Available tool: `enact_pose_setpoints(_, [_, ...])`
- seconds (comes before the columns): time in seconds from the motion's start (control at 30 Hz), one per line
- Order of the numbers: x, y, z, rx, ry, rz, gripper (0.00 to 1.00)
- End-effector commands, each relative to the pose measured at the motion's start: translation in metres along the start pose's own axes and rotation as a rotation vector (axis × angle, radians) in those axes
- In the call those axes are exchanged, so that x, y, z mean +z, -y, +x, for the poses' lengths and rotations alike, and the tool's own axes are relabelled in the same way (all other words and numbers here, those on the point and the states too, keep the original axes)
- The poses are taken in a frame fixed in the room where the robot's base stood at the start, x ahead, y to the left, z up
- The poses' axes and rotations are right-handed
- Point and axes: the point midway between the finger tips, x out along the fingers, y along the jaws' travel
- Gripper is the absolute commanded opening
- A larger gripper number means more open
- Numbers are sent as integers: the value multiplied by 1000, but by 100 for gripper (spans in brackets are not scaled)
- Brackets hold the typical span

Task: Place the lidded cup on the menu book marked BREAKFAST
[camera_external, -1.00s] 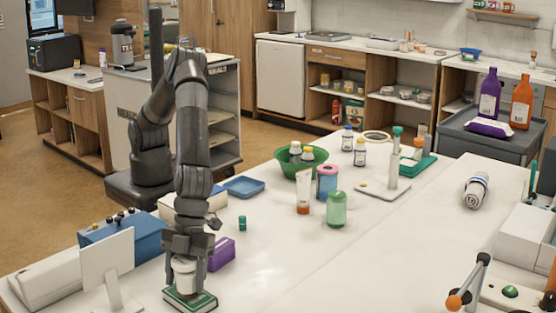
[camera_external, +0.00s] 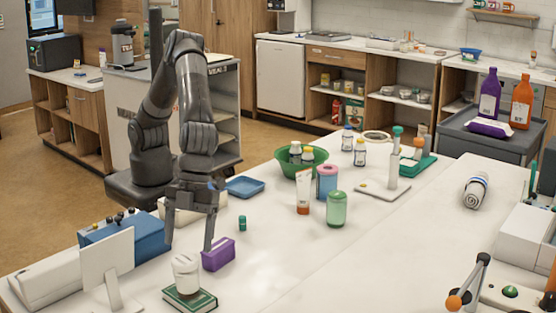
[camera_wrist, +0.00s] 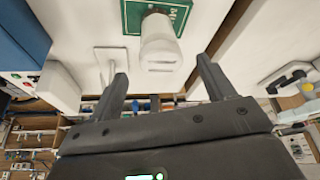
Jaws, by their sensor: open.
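The white lidded cup (camera_external: 186,274) stands upright on a green book (camera_external: 190,299) near the front edge of the table. In the wrist view the cup (camera_wrist: 159,45) is on the green book (camera_wrist: 133,14), whose white lettering is mostly covered, so I cannot read it fully. My gripper (camera_external: 188,248) is open and empty, raised behind the cup and apart from it. In the wrist view its two fingers (camera_wrist: 162,68) are spread wide with nothing between them.
A purple box (camera_external: 218,254) sits close to my gripper's right finger. A white stand-like panel (camera_external: 107,265) and a blue box (camera_external: 130,240) are to the left. A green bowl (camera_external: 300,166) and several bottles stand farther back.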

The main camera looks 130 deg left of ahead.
Motion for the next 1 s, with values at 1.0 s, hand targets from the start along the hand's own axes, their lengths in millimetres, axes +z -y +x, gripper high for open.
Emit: enact_pose_setpoints(1.0, [163, -72, -228, -331, 107, -432, 75])
